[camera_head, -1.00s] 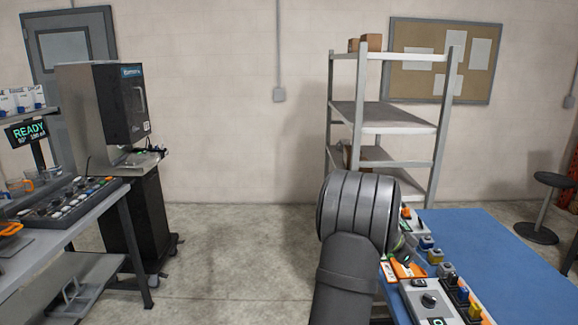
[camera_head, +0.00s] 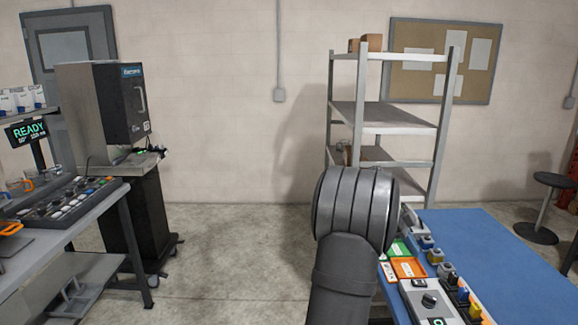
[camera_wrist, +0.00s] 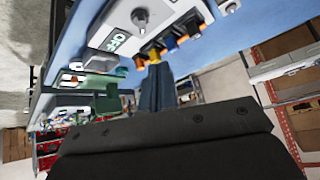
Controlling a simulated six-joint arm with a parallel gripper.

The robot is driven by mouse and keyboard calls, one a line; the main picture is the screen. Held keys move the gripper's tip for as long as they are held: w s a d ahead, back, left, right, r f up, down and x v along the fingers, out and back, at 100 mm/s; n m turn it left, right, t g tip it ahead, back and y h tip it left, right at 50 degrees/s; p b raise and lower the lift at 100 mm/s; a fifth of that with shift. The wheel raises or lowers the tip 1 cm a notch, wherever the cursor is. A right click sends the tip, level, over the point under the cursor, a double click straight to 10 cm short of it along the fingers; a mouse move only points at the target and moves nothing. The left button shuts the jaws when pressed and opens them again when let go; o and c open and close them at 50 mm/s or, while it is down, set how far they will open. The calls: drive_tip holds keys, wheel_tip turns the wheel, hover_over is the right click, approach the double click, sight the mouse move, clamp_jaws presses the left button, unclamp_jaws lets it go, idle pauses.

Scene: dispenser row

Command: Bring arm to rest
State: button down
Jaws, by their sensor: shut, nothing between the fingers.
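My gripper (camera_wrist: 155,86) shows in the wrist view as two dark fingers together beyond the black wrist housing, with nothing between them. In the head view my arm rises at the lower middle and its thick dark joint hides the gripper. The same kind of box shows in the head view (camera_head: 428,299) on the blue-topped table (camera_head: 500,250).
An orange tray (camera_head: 408,268) and a green tray (camera_head: 399,249) lie right of my arm, beside a row of small dispensers (camera_head: 436,256). A grey shelf rack (camera_head: 398,118) stands behind. At left are a black machine (camera_head: 121,103) and a bench (camera_head: 95,208). The floor between is clear.

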drive_tip(key=s+d+f+m+y, duration=0.1)
drive_tip(key=f, duration=0.1)
drive_tip(key=s+d+f+m+y, duration=0.1)
drive_tip(key=f, duration=0.2)
drive_tip(key=s+d+f+m+y, duration=0.1)
drive_tip(key=d+f, duration=0.1)
drive_tip(key=f, duration=0.1)
drive_tip(key=shift+s+f+y, duration=0.15)
drive_tip(key=shift+s+y, duration=0.2)
drive_tip(key=shift+y, duration=0.05)
idle(0.3)
